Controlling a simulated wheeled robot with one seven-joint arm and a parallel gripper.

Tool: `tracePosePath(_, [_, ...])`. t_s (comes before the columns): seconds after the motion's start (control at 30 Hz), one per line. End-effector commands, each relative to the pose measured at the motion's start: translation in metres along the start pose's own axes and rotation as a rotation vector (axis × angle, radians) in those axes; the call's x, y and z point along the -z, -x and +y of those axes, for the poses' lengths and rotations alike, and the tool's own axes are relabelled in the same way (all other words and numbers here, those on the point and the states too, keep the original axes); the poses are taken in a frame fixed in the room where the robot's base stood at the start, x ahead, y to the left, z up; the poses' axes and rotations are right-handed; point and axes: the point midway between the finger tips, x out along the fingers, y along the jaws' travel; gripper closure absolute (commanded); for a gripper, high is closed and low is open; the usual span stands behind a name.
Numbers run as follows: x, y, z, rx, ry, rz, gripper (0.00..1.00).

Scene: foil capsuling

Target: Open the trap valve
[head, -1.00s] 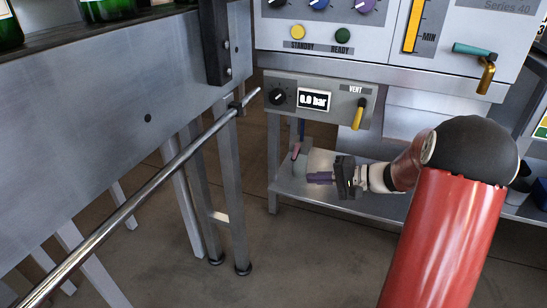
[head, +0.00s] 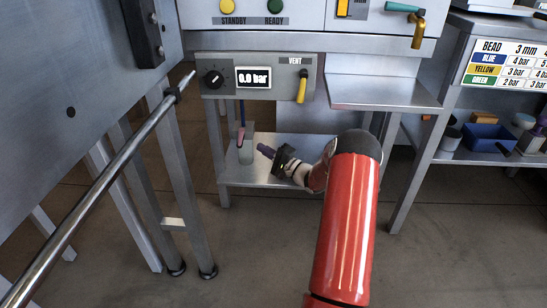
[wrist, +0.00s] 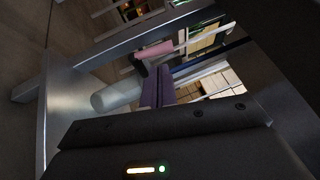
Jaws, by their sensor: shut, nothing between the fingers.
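A small valve with a pink lever (head: 241,136) sits on a thin blue line (head: 242,112) under the gauge panel. I take it for the trap valve; no label shows on it. A pale translucent cylinder (head: 246,152) stands just below it on the lower shelf. In the wrist view, the pink lever (wrist: 154,50) lies beyond my fingertips, with the pale cylinder (wrist: 113,97) to their left. My gripper (head: 264,150), with purple fingers, is shut and empty. It points up-left, just right of the cylinder, and appears apart from the lever. Exact depth is unclear.
The gauge panel (head: 217,94) above reads 0.0 bar and carries a yellow vent lever (head: 301,89). The lower metal shelf (head: 283,142) is mostly clear. A steel rail (head: 100,190) and table legs stand left. A blue bin (head: 484,137) sits right.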

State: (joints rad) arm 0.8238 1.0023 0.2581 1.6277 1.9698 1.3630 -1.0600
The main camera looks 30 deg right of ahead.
Motion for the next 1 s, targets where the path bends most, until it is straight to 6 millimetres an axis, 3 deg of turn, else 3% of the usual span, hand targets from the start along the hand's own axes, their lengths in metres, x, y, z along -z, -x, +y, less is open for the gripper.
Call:
tracePosePath(0.1, [-0.001, -0.026, 0.001, 0.001, 0.001, -0.003, 1.0])
tracePosePath(0.33, [-0.001, -0.057, 0.001, 0.0, 0.001, -0.002, 1.0])
tracePosePath(0.83, [-0.001, -0.066, 0.0, -0.005, 0.002, -0.001, 1.0])
tracePosePath(1.0, [-0.004, -0.076, -0.003, -0.111, 0.068, -0.005, 1.0])
